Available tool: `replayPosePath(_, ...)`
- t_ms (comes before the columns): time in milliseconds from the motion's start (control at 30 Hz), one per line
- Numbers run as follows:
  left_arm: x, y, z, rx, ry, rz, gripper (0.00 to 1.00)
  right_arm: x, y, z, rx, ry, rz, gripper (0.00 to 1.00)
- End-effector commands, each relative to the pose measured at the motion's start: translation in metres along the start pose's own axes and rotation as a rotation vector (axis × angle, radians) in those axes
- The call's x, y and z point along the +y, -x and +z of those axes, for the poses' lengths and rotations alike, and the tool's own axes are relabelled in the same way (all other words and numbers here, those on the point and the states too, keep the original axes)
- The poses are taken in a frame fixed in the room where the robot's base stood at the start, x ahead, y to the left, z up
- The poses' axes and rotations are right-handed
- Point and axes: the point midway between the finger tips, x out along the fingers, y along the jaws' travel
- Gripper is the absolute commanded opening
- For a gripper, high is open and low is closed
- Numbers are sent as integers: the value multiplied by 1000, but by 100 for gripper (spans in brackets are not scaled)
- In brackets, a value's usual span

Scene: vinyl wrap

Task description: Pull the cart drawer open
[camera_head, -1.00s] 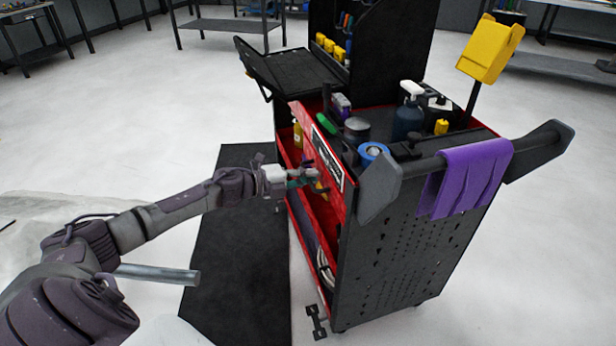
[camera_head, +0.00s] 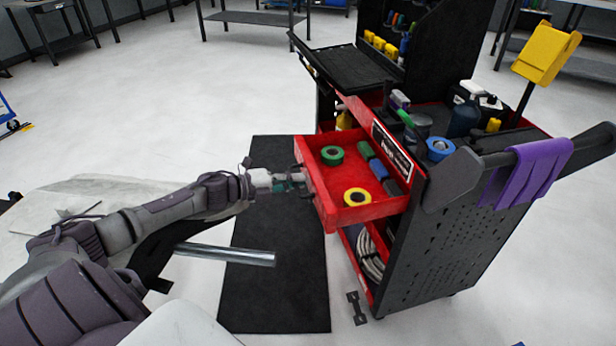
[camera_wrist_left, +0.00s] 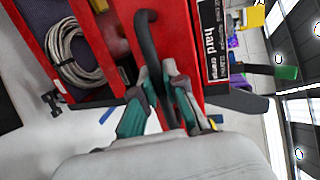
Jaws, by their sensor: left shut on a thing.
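The red cart drawer (camera_head: 376,212) stands pulled out from the side of the black and red cart (camera_head: 440,240). Inside it lie a green tape roll (camera_head: 332,155), a yellow tape roll (camera_head: 357,197) and small blue and green items (camera_head: 378,168). My left gripper (camera_head: 298,179) is at the drawer's front face. In the left wrist view its teal fingers (camera_wrist_left: 160,95) are shut on the dark bar handle (camera_wrist_left: 146,35). My right gripper is not in view.
A black mat (camera_head: 275,275) lies on the floor under my left arm. A purple cloth (camera_head: 525,172) hangs on the cart's push handle. Spray bottles and a blue tape roll (camera_head: 440,149) stand on the cart top. Open floor lies left of the cart.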

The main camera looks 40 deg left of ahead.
Motion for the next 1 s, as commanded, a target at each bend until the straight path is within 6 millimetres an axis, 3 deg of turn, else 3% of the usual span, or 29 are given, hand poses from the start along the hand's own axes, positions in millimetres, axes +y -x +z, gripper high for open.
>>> replayPosePath(300,7,27,3,0,2,2,0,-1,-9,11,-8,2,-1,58)
replayPosePath(733,7,30,3,1,0,1,0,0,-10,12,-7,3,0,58)
replayPosePath(767,7,30,3,1,0,1,12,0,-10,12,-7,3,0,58)
replayPosePath(900,7,30,4,1,0,1,36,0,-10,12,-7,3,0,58)
replayPosePath(1000,7,30,4,1,0,0,37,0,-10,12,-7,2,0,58)
